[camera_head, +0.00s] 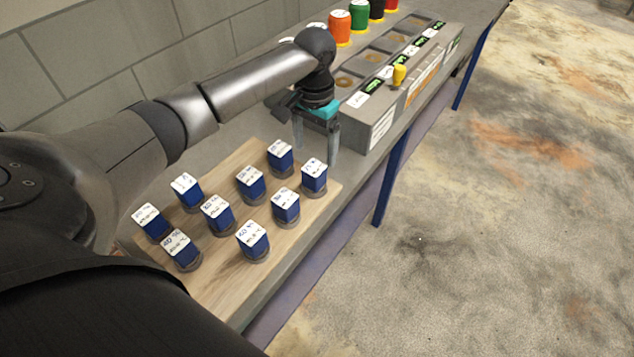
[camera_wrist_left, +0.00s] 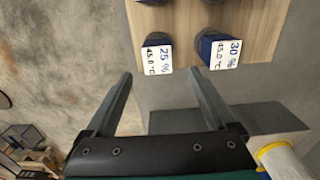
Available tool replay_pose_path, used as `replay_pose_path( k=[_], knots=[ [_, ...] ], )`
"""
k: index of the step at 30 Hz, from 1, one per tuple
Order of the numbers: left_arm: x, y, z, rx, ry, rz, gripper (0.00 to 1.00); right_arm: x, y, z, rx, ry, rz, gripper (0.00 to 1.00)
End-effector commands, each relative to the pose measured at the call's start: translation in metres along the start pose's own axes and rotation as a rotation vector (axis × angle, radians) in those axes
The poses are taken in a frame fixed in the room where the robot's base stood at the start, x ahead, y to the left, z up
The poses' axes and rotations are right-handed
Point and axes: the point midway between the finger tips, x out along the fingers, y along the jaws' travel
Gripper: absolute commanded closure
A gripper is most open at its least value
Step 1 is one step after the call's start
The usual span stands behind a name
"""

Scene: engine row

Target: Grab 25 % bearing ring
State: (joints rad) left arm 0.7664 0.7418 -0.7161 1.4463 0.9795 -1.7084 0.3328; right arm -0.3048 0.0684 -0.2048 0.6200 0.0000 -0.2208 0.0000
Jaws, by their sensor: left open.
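The piece labelled 25 % (camera_wrist_left: 158,57) is a dark blue block with a white label marked 25 % and 45.0 °C. It stands at the wooden board's corner in the left wrist view, just beyond my fingertips. In the head view it appears to be the blue piece (camera_head: 314,180) at the board's right corner; its label is too small to read there. My left gripper (camera_head: 316,152) is open and empty, beside and above this piece. Its two fingers (camera_wrist_left: 161,82) show apart in the left wrist view, with nothing between them. My right gripper is not in view.
A piece labelled 30 % (camera_wrist_left: 222,54) stands beside it. Several similar blue pieces share the wooden board (camera_head: 225,280). A grey console (camera_head: 375,125) with a yellow knob (camera_head: 399,76) lies beyond my gripper. Coloured spools, including an orange one (camera_head: 340,30), stand behind. Open floor lies right.

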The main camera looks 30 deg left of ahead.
Motion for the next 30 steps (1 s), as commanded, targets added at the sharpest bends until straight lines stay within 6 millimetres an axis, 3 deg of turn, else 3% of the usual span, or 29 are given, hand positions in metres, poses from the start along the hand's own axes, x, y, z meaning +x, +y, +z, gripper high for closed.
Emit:
replay_pose_path(
  k=[3,11,18,27,30],
  knots=[
    [0.017,0.0,0.0,-0.001,-0.001,0.001,0.1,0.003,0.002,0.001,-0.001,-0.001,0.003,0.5],
    [0.036,0.001,0.004,0.0,-0.002,0.0,0.1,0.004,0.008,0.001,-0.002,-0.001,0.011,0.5],
    [0.071,0.002,0.009,-0.001,0.0,-0.001,0.1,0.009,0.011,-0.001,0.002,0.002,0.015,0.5],
    [0.076,0.002,0.008,0.001,0.001,-0.001,0.1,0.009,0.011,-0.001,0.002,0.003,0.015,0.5],
    [0.076,0.002,0.008,0.0,0.001,-0.001,0.19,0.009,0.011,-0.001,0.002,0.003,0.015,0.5]
  ],
)
